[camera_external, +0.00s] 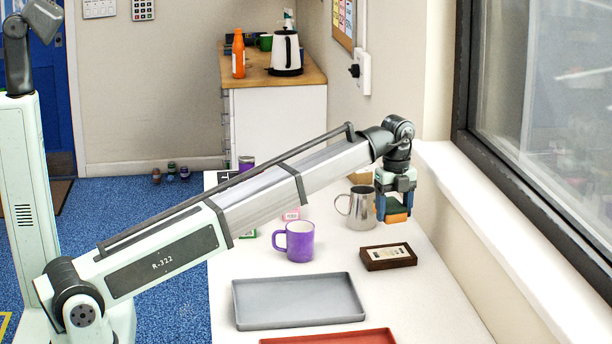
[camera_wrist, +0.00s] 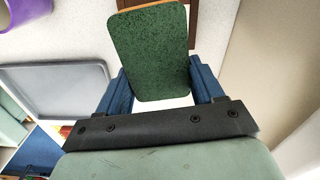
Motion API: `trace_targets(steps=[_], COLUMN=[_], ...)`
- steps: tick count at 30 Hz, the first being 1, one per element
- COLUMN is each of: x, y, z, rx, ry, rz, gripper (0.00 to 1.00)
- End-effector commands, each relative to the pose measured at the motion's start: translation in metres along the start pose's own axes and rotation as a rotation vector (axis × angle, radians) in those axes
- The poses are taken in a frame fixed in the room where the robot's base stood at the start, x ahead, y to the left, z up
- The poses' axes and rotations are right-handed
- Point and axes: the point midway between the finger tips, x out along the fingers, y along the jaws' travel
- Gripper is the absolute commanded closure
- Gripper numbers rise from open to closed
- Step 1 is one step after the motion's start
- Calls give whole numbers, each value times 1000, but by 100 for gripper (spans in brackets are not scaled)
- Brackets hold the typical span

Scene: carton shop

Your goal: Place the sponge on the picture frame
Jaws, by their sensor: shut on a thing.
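The sponge (camera_external: 397,217) has an orange underside in the external view and a dark green top in the wrist view (camera_wrist: 148,50). My gripper (camera_external: 394,207) is shut on it, with a blue finger at each side (camera_wrist: 160,88). The sponge is held level, above the right part of the white table. The picture frame (camera_external: 388,257) is small and dark brown with a pale centre, and lies flat on the table, below and nearer the external camera than the sponge. In the wrist view a brown strip of it (camera_wrist: 194,20) shows past the sponge, which hides the rest.
A steel mug (camera_external: 357,208) stands just left of my gripper. A purple mug (camera_external: 299,241) is further left. A grey tray (camera_external: 297,301) and a red tray (camera_external: 335,338) lie nearer the camera. The wall and white window sill (camera_external: 500,222) bound the right side.

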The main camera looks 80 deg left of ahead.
Motion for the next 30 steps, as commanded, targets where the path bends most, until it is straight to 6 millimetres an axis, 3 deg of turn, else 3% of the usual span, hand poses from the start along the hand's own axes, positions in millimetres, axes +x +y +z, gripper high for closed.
trace_targets(steps=[11, 21, 30], x=[7, 55, 81], y=[1, 2, 2], z=[-1, -1, -1], rx=[170, 171, 171], ry=[2, 2, 2], rz=[5, 5, 5], gripper=[61, 61, 61])
